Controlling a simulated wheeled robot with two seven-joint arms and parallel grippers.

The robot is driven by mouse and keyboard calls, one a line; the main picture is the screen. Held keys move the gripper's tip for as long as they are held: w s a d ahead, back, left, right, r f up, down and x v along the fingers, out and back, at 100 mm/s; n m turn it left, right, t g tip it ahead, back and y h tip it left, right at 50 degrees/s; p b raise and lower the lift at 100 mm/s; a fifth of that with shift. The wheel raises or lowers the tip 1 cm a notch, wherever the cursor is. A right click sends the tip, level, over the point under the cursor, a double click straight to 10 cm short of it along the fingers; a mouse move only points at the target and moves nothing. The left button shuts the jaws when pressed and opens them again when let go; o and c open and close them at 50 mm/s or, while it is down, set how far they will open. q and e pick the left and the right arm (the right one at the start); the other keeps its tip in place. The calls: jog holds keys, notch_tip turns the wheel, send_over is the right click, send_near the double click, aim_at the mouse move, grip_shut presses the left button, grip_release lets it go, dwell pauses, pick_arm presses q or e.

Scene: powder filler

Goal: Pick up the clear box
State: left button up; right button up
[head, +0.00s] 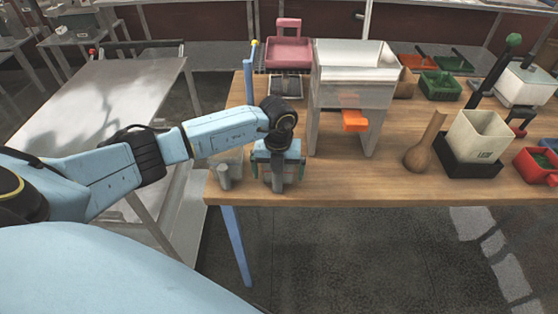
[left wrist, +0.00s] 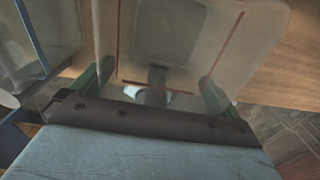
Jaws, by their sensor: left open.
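The clear box (left wrist: 180,45) fills the upper middle of the left wrist view, a see-through container with thin red lines along its sides. My left gripper (left wrist: 157,90) is open, with one green finger toward each side of the near part of the box. Whether the fingers touch it cannot be told. In the head view my left gripper (head: 278,172) points down at the front left of the wooden table; the box there is largely hidden by the gripper and hard to make out. My right gripper is not in view.
A small grey cylinder (head: 223,177) stands just left of the gripper, near the table's left edge. The powder filler (head: 328,95), with an orange outlet, stands behind and to the right. A wooden pestle-like piece (head: 420,155) and a white container (head: 478,138) are farther right.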

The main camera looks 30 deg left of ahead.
pick_arm(q)
jog(key=shift+f, duration=0.1)
jog(key=c, duration=1)
